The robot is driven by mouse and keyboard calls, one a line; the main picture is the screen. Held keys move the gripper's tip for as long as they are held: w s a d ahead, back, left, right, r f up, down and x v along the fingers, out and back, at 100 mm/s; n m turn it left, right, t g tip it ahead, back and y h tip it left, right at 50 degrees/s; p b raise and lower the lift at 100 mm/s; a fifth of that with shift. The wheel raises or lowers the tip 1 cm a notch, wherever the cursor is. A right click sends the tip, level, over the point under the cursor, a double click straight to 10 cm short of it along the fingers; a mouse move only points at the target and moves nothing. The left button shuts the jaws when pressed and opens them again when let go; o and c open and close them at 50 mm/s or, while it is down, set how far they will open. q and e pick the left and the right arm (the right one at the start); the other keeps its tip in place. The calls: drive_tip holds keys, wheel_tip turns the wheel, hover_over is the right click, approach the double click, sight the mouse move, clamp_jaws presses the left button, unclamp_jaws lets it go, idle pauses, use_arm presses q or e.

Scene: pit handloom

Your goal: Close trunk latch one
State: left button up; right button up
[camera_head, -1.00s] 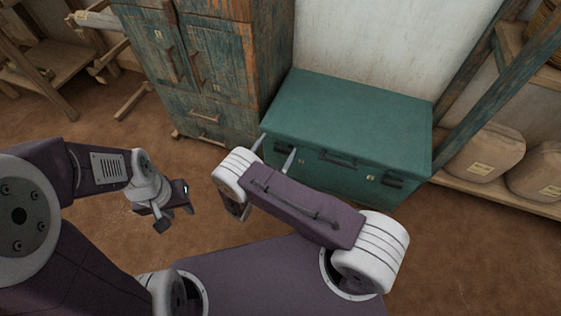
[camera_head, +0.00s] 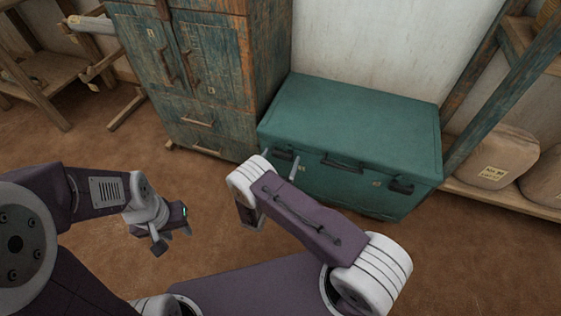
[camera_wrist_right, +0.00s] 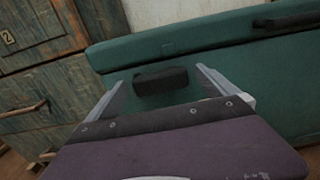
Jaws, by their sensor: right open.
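The closed teal trunk (camera_head: 350,110) stands against the wall. Its front carries a dark left latch (camera_head: 282,154) and a dark right latch (camera_head: 400,187); I cannot tell which is latch one. My right gripper (camera_head: 282,163) is open and empty in front of the left latch. In the right wrist view, that dark latch (camera_wrist_right: 160,81) shows between and beyond the two spread fingers of the right gripper (camera_wrist_right: 161,76), with no clear contact. Whether the latch is fastened cannot be told. My left gripper (camera_head: 174,240) is open and empty above the floor, away from the trunk.
A dark handle (camera_head: 343,164) sits mid-front on the trunk. A worn wooden cabinet (camera_head: 215,80) stands close on the trunk's left. A post (camera_head: 500,85) and a shelf with sacks (camera_head: 492,158) are on its right. Brown floor lies clear in front.

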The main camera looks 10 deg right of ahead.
sight(287, 158)
drive_tip(key=c, duration=1.4)
drive_tip(key=shift+r+m, duration=0.1)
drive_tip(key=shift+m, duration=0.2)
drive_tip(key=m+p, duration=0.1)
drive_tip(key=r+m+p, duration=0.1)
drive_tip(key=m, duration=0.1)
drive_tip(key=shift+d+m+p, duration=0.15)
drive_tip(key=shift+m+p, duration=0.15)
drive_tip(key=m+p, duration=0.2)
drive_tip(key=m, duration=0.1)
drive_tip(key=m+p, duration=0.1)
drive_tip(key=m, duration=0.1)
drive_tip(key=shift+s+d+r, duration=0.25)
drive_tip(key=shift+d+r, duration=0.05)
drive_tip(key=m+p, duration=0.1)
drive_tip(key=m, duration=0.2)
drive_tip(key=m+p, duration=0.1)
drive_tip(key=m, duration=0.1)
drive_tip(key=shift+s+d+r+m+p, duration=0.15)
drive_tip(key=shift+s+d+m+p, duration=0.1)
drive_tip(key=shift+d+m+p, duration=0.1)
drive_tip(key=shift+s+d+m+p, duration=0.15)
drive_tip(key=shift+m+p, duration=0.2)
drive_tip(key=shift+m, duration=0.4)
drive_tip(key=shift+d+m+p, duration=0.1)
drive_tip(key=shift+m+p, duration=0.25)
drive_tip(key=shift+m, duration=0.35)
